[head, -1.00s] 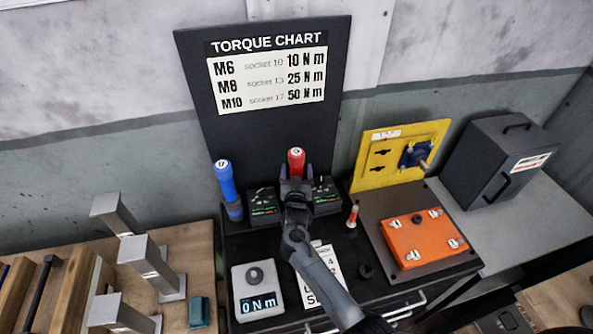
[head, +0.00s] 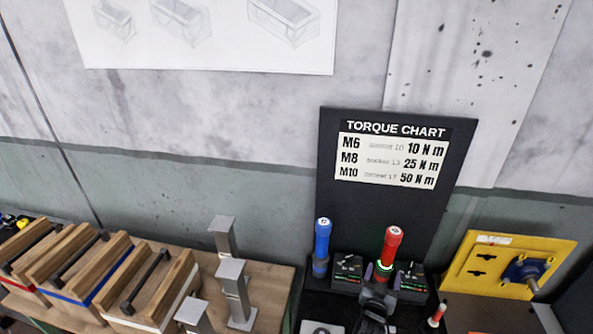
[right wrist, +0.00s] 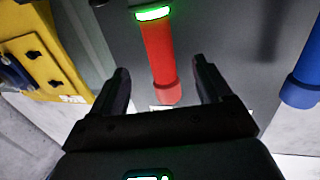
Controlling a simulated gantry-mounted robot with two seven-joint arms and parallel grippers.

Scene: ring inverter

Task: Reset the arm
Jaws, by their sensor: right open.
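A red torque tool (head: 391,246) with a lit green ring stands upright at the black docks below the torque chart. My right gripper (head: 378,289) is in front of its lower part in the head view. In the right wrist view the open fingers (right wrist: 162,78) lie either side of the red tool (right wrist: 158,55), with gaps at both sides, so it is not gripped. A blue tool (head: 322,242) stands to the left and also shows at the right edge of the wrist view (right wrist: 305,80). My left gripper is not in view.
The dark torque chart board (head: 398,155) stands behind the tools. A yellow panel (head: 500,262) is at right. Grey metal brackets (head: 236,290) and wooden boxes with black handles (head: 150,290) fill the bench at left.

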